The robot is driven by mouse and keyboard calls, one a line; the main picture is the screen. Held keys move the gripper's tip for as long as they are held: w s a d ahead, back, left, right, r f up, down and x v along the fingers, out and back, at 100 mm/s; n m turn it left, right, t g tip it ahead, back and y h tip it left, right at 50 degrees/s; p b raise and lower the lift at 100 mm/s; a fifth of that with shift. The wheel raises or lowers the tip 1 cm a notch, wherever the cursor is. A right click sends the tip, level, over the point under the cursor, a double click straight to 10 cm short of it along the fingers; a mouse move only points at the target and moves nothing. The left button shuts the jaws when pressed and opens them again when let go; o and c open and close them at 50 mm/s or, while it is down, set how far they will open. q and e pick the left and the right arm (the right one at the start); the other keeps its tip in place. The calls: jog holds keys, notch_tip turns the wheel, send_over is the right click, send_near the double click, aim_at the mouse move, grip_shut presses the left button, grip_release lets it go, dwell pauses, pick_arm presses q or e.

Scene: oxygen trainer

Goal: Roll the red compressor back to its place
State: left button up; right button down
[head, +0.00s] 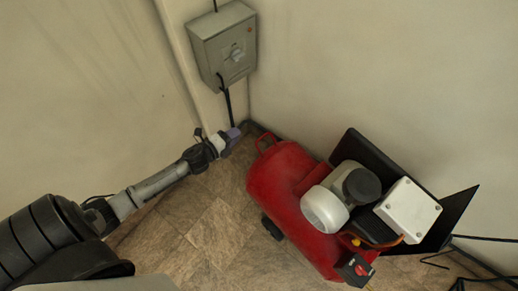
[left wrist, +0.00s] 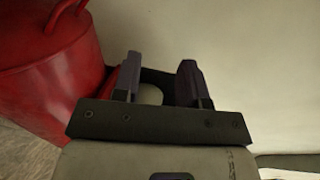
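The red compressor (head: 284,205) stands on the tiled floor near the wall, its red tank topped by a motor and a white box. A red handle (head: 265,141) sticks out at its far end. My left gripper (head: 233,133) is beyond that end, to the left of the handle, by the room corner. In the left wrist view, the two fingers (left wrist: 160,85) are apart with nothing between them. The red tank (left wrist: 50,75) with its handle is at the left of that view, close to the left finger. My right gripper is in neither view.
A grey electrical box (head: 222,42) hangs on the wall above the corner, with a black cable running down. Black panels (head: 445,222) stand behind the compressor. Dark cables lie at the lower right. Tiled floor (head: 190,225) is clear left of the compressor.

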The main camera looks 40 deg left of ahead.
pick_arm(q)
jog(key=w+a+f+m+g+h+b, duration=0.1)
jog(key=a+f+m+h+b, duration=0.2)
jog(key=f+m+b, duration=0.4)
jog(key=a+f+m+h+b, duration=0.2)
jog(key=f+b, duration=0.3)
jog(key=f, duration=0.4)
jog(key=b+x, duration=0.5)
jog(key=x, duration=0.8)
jog(key=shift+w+d, duration=0.2)
jog(key=shift+w, duration=0.1)
jog(key=shift+c, duration=0.2)
grip_shut()
